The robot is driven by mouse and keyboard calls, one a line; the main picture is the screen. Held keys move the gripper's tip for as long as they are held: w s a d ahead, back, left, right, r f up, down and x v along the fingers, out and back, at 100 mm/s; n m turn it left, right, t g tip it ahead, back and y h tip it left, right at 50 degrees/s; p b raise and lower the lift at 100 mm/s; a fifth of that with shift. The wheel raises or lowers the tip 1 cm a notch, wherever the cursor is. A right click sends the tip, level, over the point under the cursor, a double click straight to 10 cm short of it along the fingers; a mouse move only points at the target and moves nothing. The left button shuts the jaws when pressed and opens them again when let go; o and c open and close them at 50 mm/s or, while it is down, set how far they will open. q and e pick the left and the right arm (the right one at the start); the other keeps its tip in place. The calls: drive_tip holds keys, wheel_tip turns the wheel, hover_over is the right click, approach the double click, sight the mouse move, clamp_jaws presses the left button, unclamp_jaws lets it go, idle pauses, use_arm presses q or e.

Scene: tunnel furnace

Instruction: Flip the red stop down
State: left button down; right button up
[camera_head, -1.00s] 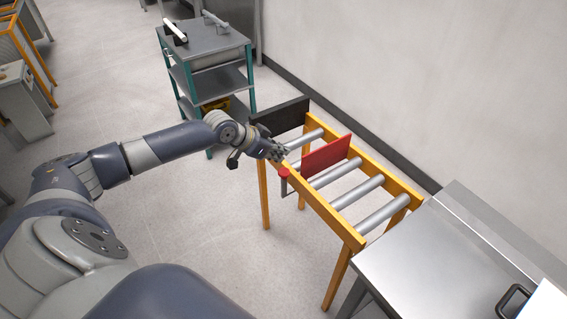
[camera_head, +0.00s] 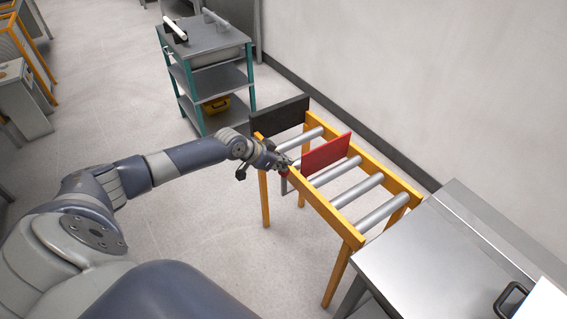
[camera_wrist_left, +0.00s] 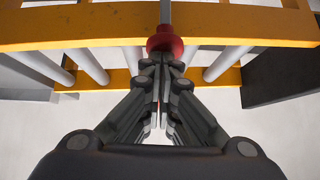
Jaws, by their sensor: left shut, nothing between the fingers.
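The red stop (camera_head: 326,153) is an upright red plate standing across the rollers of the yellow-framed conveyor (camera_head: 322,203). A red knob (camera_wrist_left: 165,42) on a grey rod sits at the conveyor's near side rail; in the head view it is mostly hidden by my gripper. My left gripper (camera_head: 284,166) is at this rail by the knob. In the left wrist view my left gripper (camera_wrist_left: 162,75) has its fingertips together, right at the knob and seeming to touch it. Nothing is held between the fingers. My right gripper is not in view.
A black plate (camera_head: 280,116) stands at the conveyor's far end. A steel table (camera_head: 440,265) adjoins its near end. A shelf cart (camera_head: 205,75) stands behind. A wall runs along the right; the floor to the left is open.

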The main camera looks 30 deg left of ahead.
sight(284, 181)
use_arm(q)
wheel_tip(284, 181, down, 10)
drive_tip(key=b, duration=0.7)
drive_tip(key=shift+r, duration=0.15)
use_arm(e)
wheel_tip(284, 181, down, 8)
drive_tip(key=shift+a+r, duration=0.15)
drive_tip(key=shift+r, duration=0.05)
use_arm(q)
drive_tip(key=shift+d+r+p, duration=0.1)
drive_tip(key=shift+r+p, duration=0.4)
drive_tip(key=shift+p, duration=0.05)
wheel_tip(284, 181, up, 4)
drive_tip(key=p, duration=0.3)
drive_tip(key=shift+f+p, duration=0.15)
drive_tip(key=shift+p, duration=0.15)
drive_tip(key=v, duration=0.9)
drive_tip(key=shift+s+b, duration=0.3)
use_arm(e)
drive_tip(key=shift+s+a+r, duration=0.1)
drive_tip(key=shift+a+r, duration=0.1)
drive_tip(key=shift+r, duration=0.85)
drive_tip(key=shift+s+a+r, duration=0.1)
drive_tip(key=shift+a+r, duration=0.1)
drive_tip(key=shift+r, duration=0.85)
